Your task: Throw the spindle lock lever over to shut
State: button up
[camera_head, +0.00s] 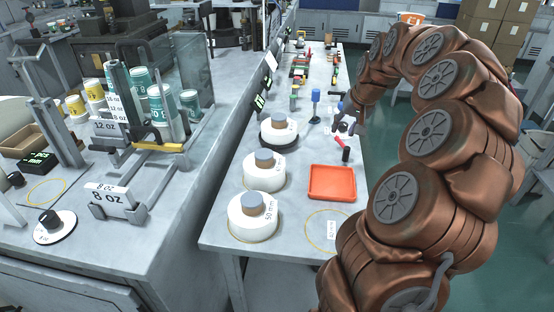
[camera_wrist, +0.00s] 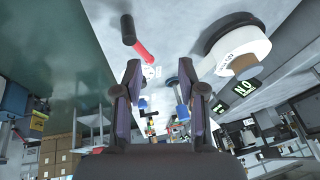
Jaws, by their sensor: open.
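No part is labelled as the spindle lock lever, so I cannot tell for certain which it is. A black lever bar with a yellow grip (camera_head: 158,147) lies across the front of the machine on the left bench, in the head view. My gripper (camera_head: 345,117) is over the right bench, well away from that bar. In the wrist view my gripper (camera_wrist: 159,72) has its two fingers apart, with nothing between them. A red-handled piece with a black end (camera_head: 345,153) lies on the right bench near my gripper; it also shows in the wrist view (camera_wrist: 138,40).
An orange tray (camera_head: 332,196) and several white rolls, one marked 50 mm (camera_head: 252,224), stand on the right bench. A blue-topped post (camera_head: 315,96) stands near my gripper. The left bench holds a clear guard (camera_head: 184,70), cup stacks (camera_head: 140,88) and an 8 OZ block (camera_head: 110,198).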

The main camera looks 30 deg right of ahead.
jog(key=s+a+r+n+g+p, duration=0.1)
jog(key=s+a, duration=0.1)
jog(key=a, duration=0.7)
jog(key=s+a+r+n+g+y+p, duration=0.1)
jog(key=s+a+n, duration=0.1)
jog(key=a, duration=0.6)
jog(key=s+a+r+n+p, duration=0.1)
jog(key=s+a+n, duration=0.1)
jog(key=a, duration=0.7)
jog(key=shift+s+a+r+g+y+p, duration=0.25)
jog(key=shift+s+a+g+y+p, duration=0.05)
jog(key=shift+s+g+y+p, duration=0.1)
